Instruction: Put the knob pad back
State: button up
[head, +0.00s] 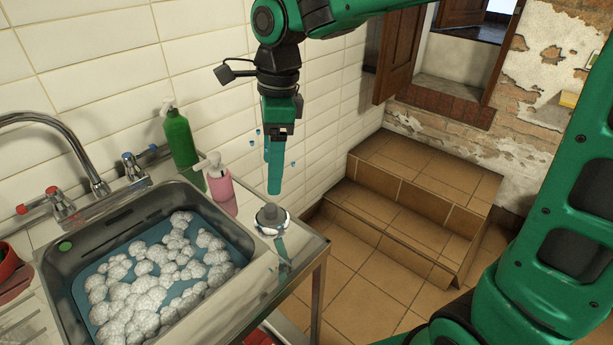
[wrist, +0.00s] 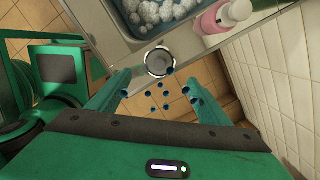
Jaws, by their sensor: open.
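The knob pad (head: 271,215), a round silver-rimmed pad with a dark grey knob, sits on the metal counter at the right end of the sink. In the wrist view the pad (wrist: 159,62) lies just beyond my fingertips, close to the counter's edge. My gripper (head: 273,180) points down above it, with a visible gap between fingertips and knob. In the wrist view my gripper (wrist: 157,88) is open, with nothing between the fingers. Several small blue drops (wrist: 166,94) hang in the air around the fingers.
The sink (head: 253,270) holds blue water and white foam (head: 150,285). A tap (head: 90,170) is at the left. Tiled steps (head: 415,205) rise beyond the counter's right end.

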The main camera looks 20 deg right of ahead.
jog(key=shift+d, duration=0.1)
jog(key=s+d+f+n+h, duration=0.1)
jog(key=s+d+n, duration=0.2)
jog(key=d, duration=0.8)
jog(key=s+d+f+n, duration=0.1)
jog(key=s+d+n, duration=0.2)
jog(key=d, duration=0.7)
jog(key=s+d+f+n, duration=0.4)
jog(key=s+d+n, duration=0.2)
jog(key=s+d, duration=0.6)
jog(key=s, duration=0.3)
jog(key=shift+d+f, duration=0.2)
jog(key=shift+d, duration=0.2)
